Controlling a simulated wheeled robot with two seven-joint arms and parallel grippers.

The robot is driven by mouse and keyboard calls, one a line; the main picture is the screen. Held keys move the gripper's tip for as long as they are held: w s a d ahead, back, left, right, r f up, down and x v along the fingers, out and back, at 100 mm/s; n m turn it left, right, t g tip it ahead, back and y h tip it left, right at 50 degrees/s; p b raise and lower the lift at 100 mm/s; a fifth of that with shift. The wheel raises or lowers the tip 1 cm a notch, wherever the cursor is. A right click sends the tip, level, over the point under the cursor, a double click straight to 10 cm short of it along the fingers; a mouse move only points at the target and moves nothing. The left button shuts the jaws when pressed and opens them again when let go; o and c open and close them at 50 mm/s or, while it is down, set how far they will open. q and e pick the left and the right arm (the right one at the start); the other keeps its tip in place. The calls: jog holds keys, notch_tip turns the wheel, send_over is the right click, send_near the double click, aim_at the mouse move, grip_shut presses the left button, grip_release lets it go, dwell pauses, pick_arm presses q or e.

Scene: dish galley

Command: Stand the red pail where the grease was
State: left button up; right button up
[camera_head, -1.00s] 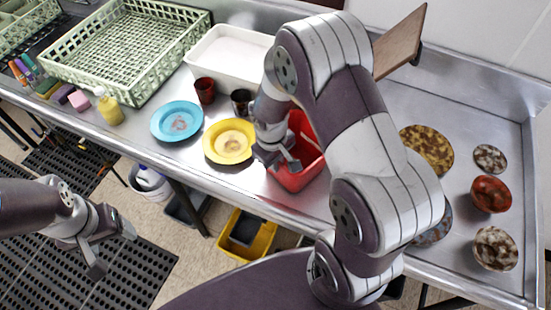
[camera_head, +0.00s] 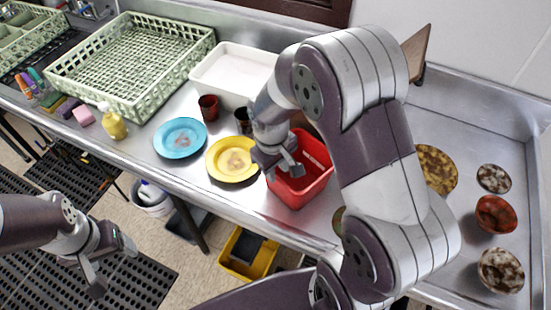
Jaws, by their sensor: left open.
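The red pail (camera_head: 317,183) stands on the steel counter (camera_head: 225,192), right of the yellow plate; my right arm hides its far right side. My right gripper (camera_head: 283,170) is at the pail's left rim, with one finger over the pail's opening and one at its outer left side. Whether the fingers are closed on the rim cannot be told. My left gripper (camera_head: 114,267) is open and empty, low at the left, above the dark floor mat. No grease patch can be made out on the bare counter.
A yellow plate (camera_head: 232,158) and a blue plate (camera_head: 180,138) lie left of the pail, with a red cup (camera_head: 209,107) and dark cup (camera_head: 243,121) behind. A white tub (camera_head: 235,72) and green rack (camera_head: 130,62) stand further back. Soiled dishes (camera_head: 495,214) lie at right.

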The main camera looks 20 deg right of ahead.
notch_tip(320, 180, up, 6)
jog(key=f, duration=0.1)
jog(key=s+a+f+m+t+y, duration=0.1)
jog(key=s+m, duration=0.2)
jog(key=s, duration=0.4)
jog(key=shift+s+a, duration=0.4)
